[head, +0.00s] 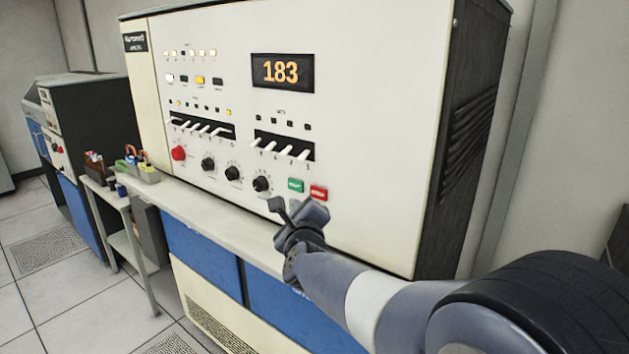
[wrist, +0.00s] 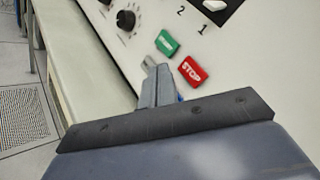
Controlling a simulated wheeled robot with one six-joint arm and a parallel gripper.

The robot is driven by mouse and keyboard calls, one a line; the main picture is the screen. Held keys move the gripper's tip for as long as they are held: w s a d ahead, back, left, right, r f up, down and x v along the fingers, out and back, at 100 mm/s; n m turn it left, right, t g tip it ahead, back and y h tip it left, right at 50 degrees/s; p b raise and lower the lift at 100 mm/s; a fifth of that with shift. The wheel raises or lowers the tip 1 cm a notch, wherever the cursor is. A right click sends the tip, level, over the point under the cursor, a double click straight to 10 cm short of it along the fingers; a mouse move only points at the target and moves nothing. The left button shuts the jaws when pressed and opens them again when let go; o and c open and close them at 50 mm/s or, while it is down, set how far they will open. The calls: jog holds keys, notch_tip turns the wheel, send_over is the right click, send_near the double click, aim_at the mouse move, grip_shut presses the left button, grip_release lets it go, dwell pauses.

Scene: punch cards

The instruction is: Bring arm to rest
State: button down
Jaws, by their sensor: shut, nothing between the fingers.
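My gripper (head: 280,208) is shut and empty, held in front of the lower part of the cream control panel (head: 375,150), above the ledge. In the wrist view the gripper (wrist: 152,68) shows just left of and below the green button (wrist: 166,43) and the red STOP button (wrist: 193,71). I cannot tell whether the fingertips touch the panel. My arm comes in from the lower right. The panel's display (head: 283,72) reads 183.
A pale ledge (head: 215,215) runs below the panel over blue cabinet doors (head: 203,250). Knobs (head: 261,184) and white switches (head: 284,148) sit above it. A small side table (head: 112,195) with trays stands at left. The tiled floor at lower left is open.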

jog(key=shift+s+a+p, duration=0.65)
jog(key=shift+s+p, duration=0.25)
jog(key=shift+p, duration=0.1)
jog(key=shift+s+a+p, duration=0.65)
jog(key=shift+s+p, duration=0.2)
jog(key=shift+p, duration=0.1)
jog(key=shift+w, duration=0.1)
jog(key=w+d+b, duration=0.2)
jog(key=w, duration=0.1)
jog(key=w+d+b, duration=0.1)
jog(key=b, duration=0.1)
jog(key=shift+w+d+f, duration=0.15)
jog(key=shift+d+f, duration=0.05)
jog(key=shift+f, duration=0.05)
